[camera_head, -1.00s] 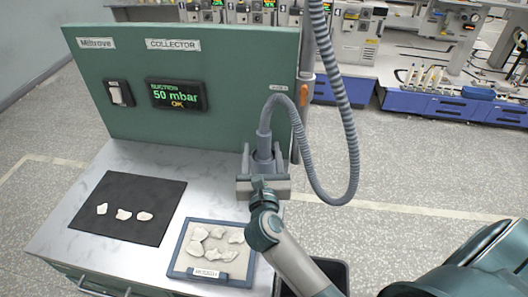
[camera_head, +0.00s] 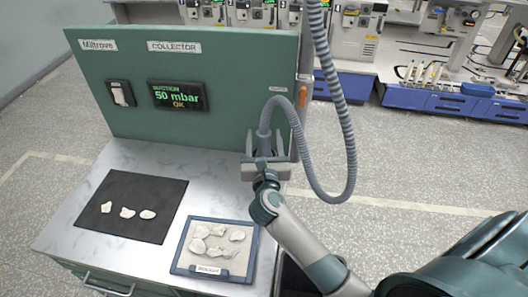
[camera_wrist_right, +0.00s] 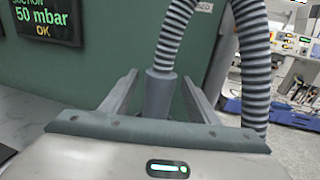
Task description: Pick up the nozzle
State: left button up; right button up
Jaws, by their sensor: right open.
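The nozzle (camera_head: 264,144) is a grey cylinder on the end of a ribbed grey hose, upright beside the right end of the green panel. It also shows in the right wrist view (camera_wrist_right: 158,94). My right gripper (camera_head: 266,138) is open, with one finger on each side of the nozzle. In the right wrist view its fingers (camera_wrist_right: 157,86) have visible gaps to the nozzle, so I see no grip. The nozzle's lower end is hidden behind the gripper body. My left gripper is not in view.
The hose (camera_head: 345,130) loops down right of the nozzle. The green panel (camera_head: 220,75) with a lit display (camera_head: 178,95) stands behind the marble worktop (camera_head: 130,165). A black mat (camera_head: 130,228) and a blue-framed tray (camera_head: 255,250), both with whitish pieces, lie left of my right arm.

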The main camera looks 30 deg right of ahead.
jog(key=shift+w+d, duration=0.15)
jog(key=shift+w, duration=0.2)
jog(key=shift+c, duration=0.3)
grip_shut()
notch_tip(320, 180, up, 10)
jog(key=shift+r+b, duration=0.1)
jog(key=shift+b, duration=0.4)
dwell(0.5)
